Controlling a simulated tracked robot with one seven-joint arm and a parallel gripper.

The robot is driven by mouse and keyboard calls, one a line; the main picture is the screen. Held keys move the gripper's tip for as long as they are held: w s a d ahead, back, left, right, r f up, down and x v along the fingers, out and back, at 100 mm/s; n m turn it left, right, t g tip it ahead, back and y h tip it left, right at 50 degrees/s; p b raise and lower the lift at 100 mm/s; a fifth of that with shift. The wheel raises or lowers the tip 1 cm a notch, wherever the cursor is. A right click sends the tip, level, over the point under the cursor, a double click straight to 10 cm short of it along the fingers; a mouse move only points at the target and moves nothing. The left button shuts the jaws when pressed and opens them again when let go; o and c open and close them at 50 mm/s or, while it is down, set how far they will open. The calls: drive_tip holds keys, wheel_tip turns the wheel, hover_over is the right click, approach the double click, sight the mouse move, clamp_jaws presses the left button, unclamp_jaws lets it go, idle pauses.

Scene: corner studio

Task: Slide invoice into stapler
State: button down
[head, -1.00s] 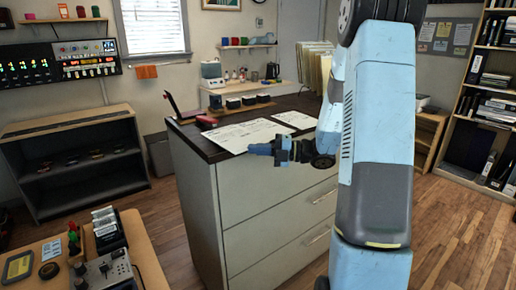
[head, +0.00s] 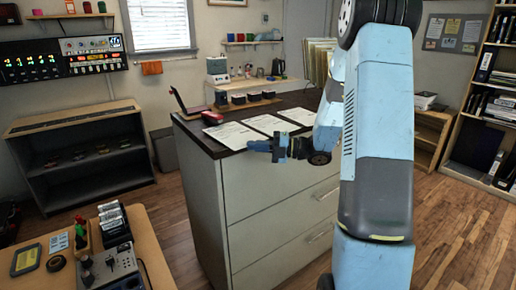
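White printed sheets lie on the dark cabinet top (head: 190,134): a left sheet (head: 232,134), a middle sheet (head: 271,125) and a right sheet (head: 298,116). I cannot tell which is the invoice. A small red object (head: 208,118) behind the left sheet may be the stapler, but it is too small to be sure. My gripper (head: 250,146) is at the cabinet's front edge, pointing left, close to the near edge of the left sheet. Its fingers are small and seen from the side, so whether they are open or hold paper is unclear.
An open dark-and-red item (head: 184,103) stands at the top's back left. A wooden tray (head: 245,105) with dark containers is at the back. Upright folders (head: 319,62) stand behind my arm. A wooden desk (head: 150,238) with equipment is at front left. Wood floor is open at right.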

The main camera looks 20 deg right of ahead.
drive_tip(key=shift+w+a, duration=0.4)
drive_tip(key=shift+w, duration=0.35)
drive_tip(key=shift+w, duration=0.1)
drive_tip(key=c, duration=1.3)
unclamp_jaws()
drive_tip(key=v, duration=1.4)
drive_tip(key=shift+w+f, duration=0.1)
